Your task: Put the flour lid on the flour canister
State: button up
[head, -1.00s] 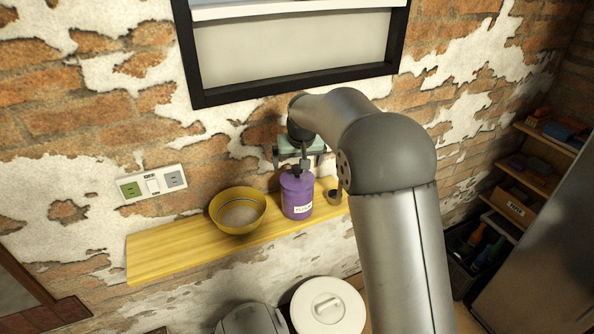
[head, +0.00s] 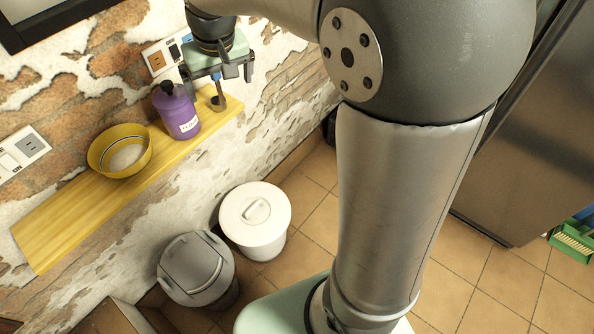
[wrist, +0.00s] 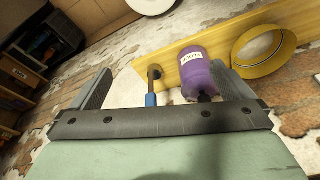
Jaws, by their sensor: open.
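The purple flour canister (head: 181,116) stands upright on the yellow shelf, its white label facing out. Its lid, with a dark round knob (head: 167,88), sits on top and looks seated. The canister also shows in the wrist view (wrist: 203,80), upside down, with the knob toward my gripper. My gripper (head: 218,86) is open and empty to the right of the canister, above a small dark cup. In the wrist view, my gripper (wrist: 160,76) has its fingers wide apart; one finger overlaps the canister in the picture, and I cannot tell whether they touch.
A blue-handled tool (wrist: 150,100) stands in the small dark cup (wrist: 155,71), between my fingers in the picture. A yellow bowl (head: 105,160) is left of the canister on the shelf (head: 45,232). A white bin (head: 250,233) and a grey bin (head: 195,285) stand below.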

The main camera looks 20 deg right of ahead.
jog(key=s+d+f, duration=0.2)
jog(key=s, duration=0.6)
jog(key=s+d+f+m+g, duration=0.1)
jog(key=s+d+f, duration=0.2)
jog(key=s, duration=0.5)
jog(key=s+d+f+g, duration=0.1)
jog(key=s+d+f, duration=0.1)
jog(key=s, duration=0.6)
jog(key=shift+d+f+h, duration=0.25)
jog(key=shift+f+h, duration=0.05)
jog(key=shift+f, duration=0.35)
dwell(0.4)
